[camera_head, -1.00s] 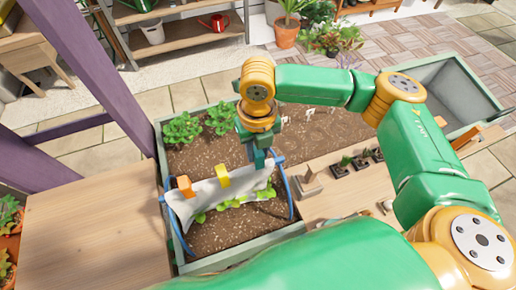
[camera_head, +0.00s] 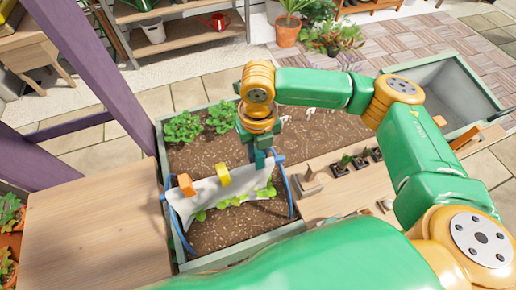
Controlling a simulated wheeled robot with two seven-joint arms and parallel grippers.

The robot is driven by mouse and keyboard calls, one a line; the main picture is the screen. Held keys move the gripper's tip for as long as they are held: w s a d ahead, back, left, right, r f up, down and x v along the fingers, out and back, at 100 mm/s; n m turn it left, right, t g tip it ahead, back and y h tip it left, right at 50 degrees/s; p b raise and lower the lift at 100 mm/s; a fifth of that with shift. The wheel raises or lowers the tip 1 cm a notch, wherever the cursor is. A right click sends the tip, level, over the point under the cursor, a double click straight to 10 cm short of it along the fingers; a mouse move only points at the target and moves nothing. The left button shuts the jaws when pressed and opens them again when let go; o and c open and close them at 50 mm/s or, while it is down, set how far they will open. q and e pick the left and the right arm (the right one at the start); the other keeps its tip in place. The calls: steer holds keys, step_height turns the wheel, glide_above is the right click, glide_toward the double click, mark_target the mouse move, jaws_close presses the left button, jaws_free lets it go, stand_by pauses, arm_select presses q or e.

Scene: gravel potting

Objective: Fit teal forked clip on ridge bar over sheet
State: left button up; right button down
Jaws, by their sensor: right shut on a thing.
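The white sheet (camera_head: 207,196) hangs over the ridge bar of a small blue-hooped frame (camera_head: 290,195) in the planter bed. An orange clip (camera_head: 186,185) sits on the ridge at the left, and a yellow clip (camera_head: 222,176) sits near its middle. My right gripper (camera_head: 263,158) is at the right end of the ridge, pointing down. It is shut on the teal forked clip (camera_head: 265,162), which is largely hidden by the similarly coloured fingers. I cannot tell whether the clip's fork is around the bar. My left gripper is out of view.
Leafy plants (camera_head: 183,127) grow at the back of the planter. A wooden bench (camera_head: 85,225) is on the left. Small seedlings and a grey block (camera_head: 308,187) stand on the wooden ledge at right. A grey open bin (camera_head: 450,90) is farther right.

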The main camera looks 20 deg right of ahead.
steer(key=shift+f+b, duration=0.5)
steer(key=shift+f, duration=0.7)
steer(key=c, duration=0.6)
jaws_free()
step_height(320, 180, up, 7)
steer(key=shift+r+b, duration=0.1)
steer(key=shift+b, duration=0.25)
